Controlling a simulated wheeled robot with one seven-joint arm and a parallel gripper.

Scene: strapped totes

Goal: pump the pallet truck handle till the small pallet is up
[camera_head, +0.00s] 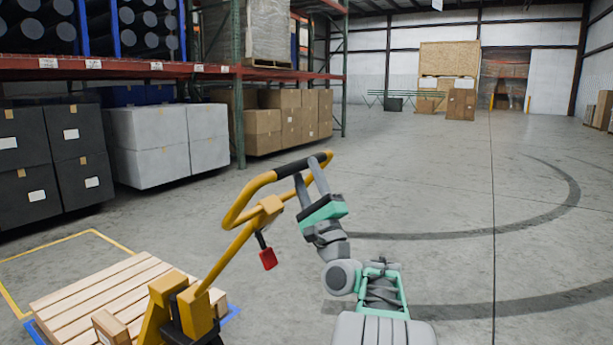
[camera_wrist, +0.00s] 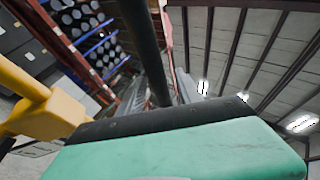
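The pallet truck's yellow handle (camera_head: 236,215) rises tilted to the upper right, with a loop and black grip at its top. A red lever (camera_head: 268,258) hangs below the loop. The truck's yellow body (camera_head: 197,313) stands at the lower left. The small wooden pallet (camera_head: 95,297) is beside it; its clearance from the floor is hard to tell. My gripper (camera_head: 306,168) is at the handle's top bar, its two grey fingers reaching the black grip. Whether they are closed on it is unclear. In the wrist view, part of the yellow handle (camera_wrist: 50,112) is close at the left.
Blue and yellow floor lines edge the pallet area. A rack (camera_head: 150,68) with black and grey bins and cardboard boxes (camera_head: 290,120) stands behind at the left. The concrete floor at the right is clear. Stacked crates (camera_head: 447,75) stand far back.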

